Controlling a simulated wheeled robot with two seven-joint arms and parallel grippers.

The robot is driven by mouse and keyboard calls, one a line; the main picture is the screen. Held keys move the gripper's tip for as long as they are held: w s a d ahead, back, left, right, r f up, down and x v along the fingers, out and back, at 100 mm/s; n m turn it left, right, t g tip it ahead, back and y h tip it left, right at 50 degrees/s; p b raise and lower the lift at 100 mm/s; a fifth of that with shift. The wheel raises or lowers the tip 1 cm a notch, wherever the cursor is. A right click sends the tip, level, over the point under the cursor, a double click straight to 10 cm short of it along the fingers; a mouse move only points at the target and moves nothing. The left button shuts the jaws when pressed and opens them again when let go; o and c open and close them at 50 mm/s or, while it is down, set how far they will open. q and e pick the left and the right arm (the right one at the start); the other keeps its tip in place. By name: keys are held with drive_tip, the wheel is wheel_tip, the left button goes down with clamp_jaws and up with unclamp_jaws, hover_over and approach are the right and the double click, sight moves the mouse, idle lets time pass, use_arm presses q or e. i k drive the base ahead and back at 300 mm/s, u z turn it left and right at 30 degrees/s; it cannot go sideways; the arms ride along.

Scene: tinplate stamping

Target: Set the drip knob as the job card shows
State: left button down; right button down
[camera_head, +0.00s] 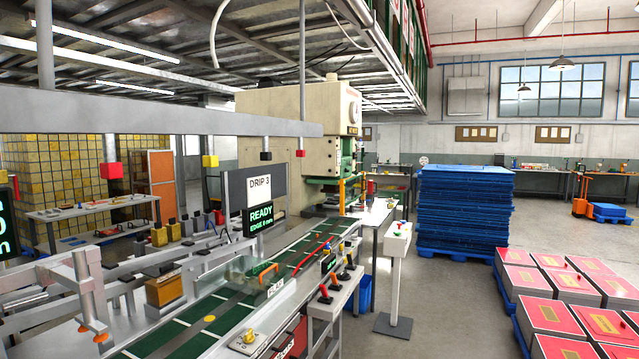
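The job card (260,188) is a white sheet on the dark panel above the line, and it reads "DRIP 3". Below it a green-lit display (261,217) reads "READY" and "EDGE 0 mm". A small yellow knob (249,336) sits on a pale plate at the near edge of the conveyor, at the bottom of the head view. It may be the drip knob, but its label and setting are too small to read. Neither of my grippers is in view.
The green conveyor (190,339) runs back to the cream press (290,125). Coloured levers (325,294) stand on its right side. A white pedestal (398,270) stands farther right. Blue stacked sheets (465,205) and red-topped stacks (560,285) flank open floor.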

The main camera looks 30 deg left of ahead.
sight(249, 338)
drive_tip(key=i, duration=0.95)
drive_tip(key=u, duration=0.9)
drive_tip(key=i, duration=0.85)
drive_tip(key=u, duration=0.8)
